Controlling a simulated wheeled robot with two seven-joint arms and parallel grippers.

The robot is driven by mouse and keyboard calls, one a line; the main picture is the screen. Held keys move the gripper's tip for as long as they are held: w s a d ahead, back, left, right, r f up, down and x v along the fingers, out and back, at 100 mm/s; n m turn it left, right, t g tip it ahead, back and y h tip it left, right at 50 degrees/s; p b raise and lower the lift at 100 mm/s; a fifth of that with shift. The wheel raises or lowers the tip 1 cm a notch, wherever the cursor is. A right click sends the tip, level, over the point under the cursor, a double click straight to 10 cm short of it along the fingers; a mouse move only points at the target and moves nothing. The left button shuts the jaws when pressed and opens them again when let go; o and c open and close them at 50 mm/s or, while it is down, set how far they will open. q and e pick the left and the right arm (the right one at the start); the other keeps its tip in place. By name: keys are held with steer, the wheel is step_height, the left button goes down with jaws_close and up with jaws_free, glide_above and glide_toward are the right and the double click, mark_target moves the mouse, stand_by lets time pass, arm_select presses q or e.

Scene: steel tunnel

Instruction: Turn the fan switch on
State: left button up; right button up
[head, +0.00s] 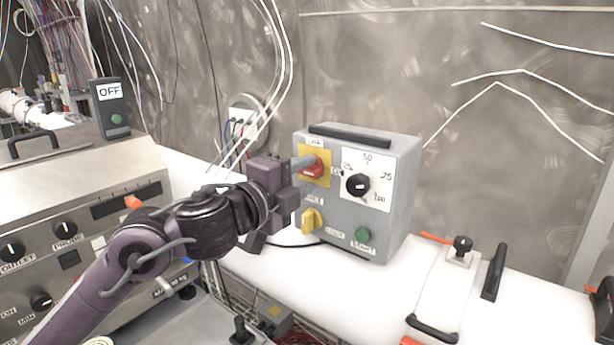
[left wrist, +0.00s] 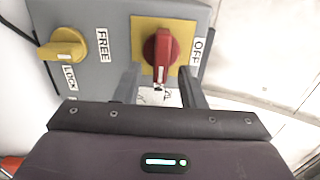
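A grey control box (head: 390,222) stands on the white bench. It carries a red rotary switch (head: 313,168) on a yellow plate; the same red switch shows in the left wrist view (left wrist: 160,50) with an OFF label beside it. A yellow knob (head: 312,220) with FREE and LOCK labels shows in the left wrist view (left wrist: 62,48). My left gripper (head: 303,166) is at the box front, before the red switch. In the left wrist view its fingers (left wrist: 160,70) are apart, one each side of the switch's near end, with gaps visible. My right gripper is out of view.
The box also has a black dial (head: 358,185) and a green button (head: 362,235). A steel panel with knobs (head: 90,240) stands at left. A clamp-like fixture (head: 462,248) and black handle (head: 494,272) are right of the box. A wall socket (head: 243,118) is behind.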

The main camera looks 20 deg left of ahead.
arm_select(q)
steer(key=b+v, duration=0.1)
steer(key=v, duration=0.5)
steer(key=shift+s, duration=0.3)
